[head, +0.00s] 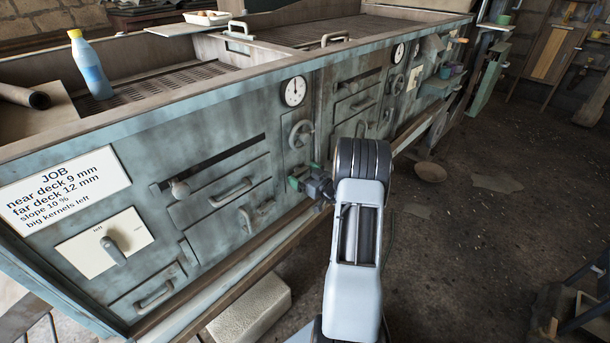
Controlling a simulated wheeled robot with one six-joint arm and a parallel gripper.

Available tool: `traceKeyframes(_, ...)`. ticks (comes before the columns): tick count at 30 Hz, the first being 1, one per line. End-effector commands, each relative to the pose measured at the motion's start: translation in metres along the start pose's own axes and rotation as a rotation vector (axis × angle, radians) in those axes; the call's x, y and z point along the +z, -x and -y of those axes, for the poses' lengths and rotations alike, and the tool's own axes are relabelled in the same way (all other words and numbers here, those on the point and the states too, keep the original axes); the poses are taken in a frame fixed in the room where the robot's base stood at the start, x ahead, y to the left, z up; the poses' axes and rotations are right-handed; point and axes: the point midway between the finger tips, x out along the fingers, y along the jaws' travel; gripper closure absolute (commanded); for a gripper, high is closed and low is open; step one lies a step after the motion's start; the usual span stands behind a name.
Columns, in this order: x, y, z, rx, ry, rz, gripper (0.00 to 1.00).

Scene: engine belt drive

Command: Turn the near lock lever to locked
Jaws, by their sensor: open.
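My gripper (302,182) is open and small in the head view. It is in front of the near deck's panel, below the near handwheel (300,134), with nothing seen between its fingers. A part of the panel behind my gripper and wrist is hidden. Another lever (113,251) stands on a white plate marked "left" at the lower left.
A gauge (294,91) is above the handwheel. A blue bottle (90,66) stands on top. A pale block (250,310) lies on the floor. Floor to the right is largely clear.

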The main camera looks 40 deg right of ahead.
Motion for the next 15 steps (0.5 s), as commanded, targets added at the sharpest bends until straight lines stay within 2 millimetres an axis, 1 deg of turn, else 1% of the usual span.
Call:
traceKeyframes(1, 0.0001, 0.0001, 0.0001, 0.0, 0.0, 0.0, 0.0)
traceKeyframes(2, 0.0001, 0.0001, 0.0001, 0.0, 0.0, 0.0, 0.03)
traceKeyframes(13, 0.0002, 0.0004, 0.0, 0.0, 0.0, 0.001, 0.38)
traceKeyframes(14, 0.0004, 0.0011, -0.0039, 0.001, 0.0, 0.001, 0.39)
traceKeyframes(15, 0.0004, 0.0009, -0.0022, 0.0, 0.0, 0.001, 0.39)
